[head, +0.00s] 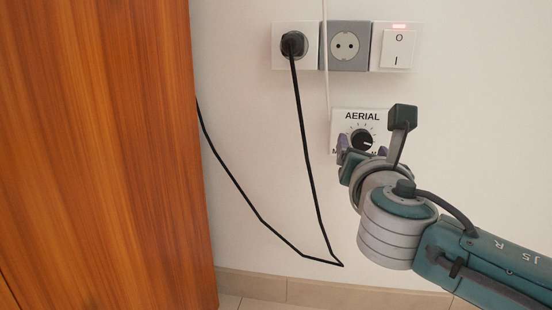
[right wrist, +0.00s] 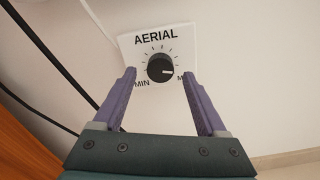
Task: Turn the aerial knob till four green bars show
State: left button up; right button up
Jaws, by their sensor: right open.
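The aerial knob (head: 362,140) is a black dial on a white wall plate (head: 343,118) marked AERIAL, with MIN and partly hidden MAX labels. In the right wrist view the knob (right wrist: 161,68) has a white pointer line that points right, toward the MAX side. My right gripper (head: 363,145) is in front of the plate. In the right wrist view its two purple fingers (right wrist: 158,78) are open, one on each side below the knob, apart from it. My left gripper is not in view. No green bars show in either view.
Above the plate are a socket with a black plug (head: 293,44), a grey empty socket (head: 346,46) and a switch (head: 397,49) with a red light. A black cable (head: 311,160) hangs down the wall. A wooden cabinet (head: 100,150) stands at the left.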

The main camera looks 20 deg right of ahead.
jog(key=shift+w+d, duration=0.3)
jog(key=shift+w, duration=0.15)
jog(key=shift+c, duration=0.2)
grip_shut()
